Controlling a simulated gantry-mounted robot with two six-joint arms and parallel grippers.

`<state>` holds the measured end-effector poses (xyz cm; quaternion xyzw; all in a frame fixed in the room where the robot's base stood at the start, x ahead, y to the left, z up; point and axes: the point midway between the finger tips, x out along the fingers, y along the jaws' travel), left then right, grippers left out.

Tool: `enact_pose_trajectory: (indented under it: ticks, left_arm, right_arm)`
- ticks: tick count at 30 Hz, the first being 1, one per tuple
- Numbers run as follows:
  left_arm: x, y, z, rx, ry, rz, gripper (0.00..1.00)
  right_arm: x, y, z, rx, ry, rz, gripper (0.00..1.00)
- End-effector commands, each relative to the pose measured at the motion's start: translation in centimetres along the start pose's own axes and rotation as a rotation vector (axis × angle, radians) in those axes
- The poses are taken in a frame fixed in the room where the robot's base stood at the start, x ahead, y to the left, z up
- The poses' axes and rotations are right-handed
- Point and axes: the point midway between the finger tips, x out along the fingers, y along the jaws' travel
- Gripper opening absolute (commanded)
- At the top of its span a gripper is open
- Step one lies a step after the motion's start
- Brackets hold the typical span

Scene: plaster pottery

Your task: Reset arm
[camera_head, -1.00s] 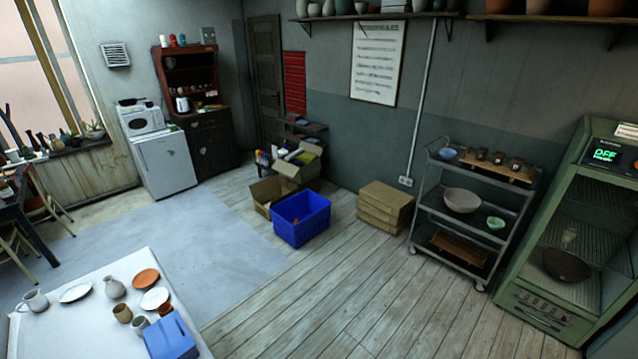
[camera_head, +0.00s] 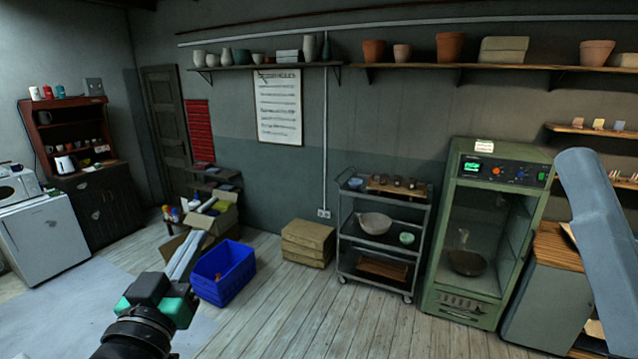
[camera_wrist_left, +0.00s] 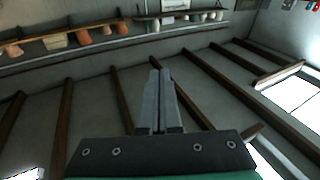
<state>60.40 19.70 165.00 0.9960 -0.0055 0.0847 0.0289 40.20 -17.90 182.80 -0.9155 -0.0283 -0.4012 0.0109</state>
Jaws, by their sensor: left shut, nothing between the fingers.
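My left gripper (camera_head: 203,236) shows at the lower left of the head view, with a black and green body and pale grey fingers pointing up and away. It is in free air, in front of the cardboard box and blue crate. In the left wrist view its fingers (camera_wrist_left: 160,78) lie together with nothing between them, against the ceiling beams and a shelf of pots. My right gripper is not in view; a blue-grey link, which looks like part of my right arm, stands at the right edge of the head view.
A blue crate (camera_head: 224,273), cardboard box (camera_head: 222,216) and stacked boxes (camera_head: 308,243) stand on the floor. A trolley (camera_head: 382,243), green kiln cabinet (camera_head: 478,245) and wooden-topped cabinet (camera_head: 545,300) line the wall. The middle floor is clear.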

Motion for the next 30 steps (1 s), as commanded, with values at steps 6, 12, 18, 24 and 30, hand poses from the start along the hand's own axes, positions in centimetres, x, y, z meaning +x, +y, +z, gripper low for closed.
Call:
enact_pose_trajectory:
  ticks: [6, 12, 18, 24, 30]
  left_arm:
    - [-9.8, 3.1, -15.3, 0.003, 0.431, 0.067, 0.00]
    - [-16.5, 3.1, -20.5, 0.017, 0.637, 0.073, 0.00]
    - [-17.0, 3.1, -20.9, 0.032, 0.657, 0.069, 0.00]
    - [-17.0, 3.1, -20.9, 0.032, 0.657, 0.069, 0.00]
    - [-17.0, 3.1, -20.9, 0.032, 0.657, 0.069, 0.00]
  right_arm:
    - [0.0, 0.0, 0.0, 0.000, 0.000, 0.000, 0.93]
    - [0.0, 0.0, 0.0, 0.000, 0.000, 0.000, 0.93]
    - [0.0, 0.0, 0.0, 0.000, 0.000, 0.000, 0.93]
    - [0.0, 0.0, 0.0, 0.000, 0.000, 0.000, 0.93]
    - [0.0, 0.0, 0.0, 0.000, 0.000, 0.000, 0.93]
